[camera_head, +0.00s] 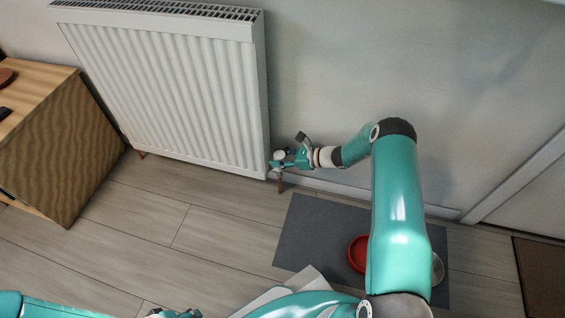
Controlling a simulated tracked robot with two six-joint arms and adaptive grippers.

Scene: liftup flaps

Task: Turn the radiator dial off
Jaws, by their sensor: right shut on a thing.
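The white radiator (165,85) hangs on the grey wall at the upper left. Its dial (281,155) is a small pale knob at the lower right corner, above a copper pipe (280,184). My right gripper (283,160) is at that corner, shut on the dial; its fingers partly hide the dial, so its setting cannot be read. My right arm reaches in from the lower right. My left gripper (175,314) shows only partly at the bottom edge, away from the radiator, and its fingers are cut off.
A wooden cabinet (60,150) stands at the left beside the radiator. A dark grey mat (310,235) with a red bowl (357,254) and a metal bowl (438,268) lies on the floor below my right arm. A brown doormat (540,275) is at the far right.

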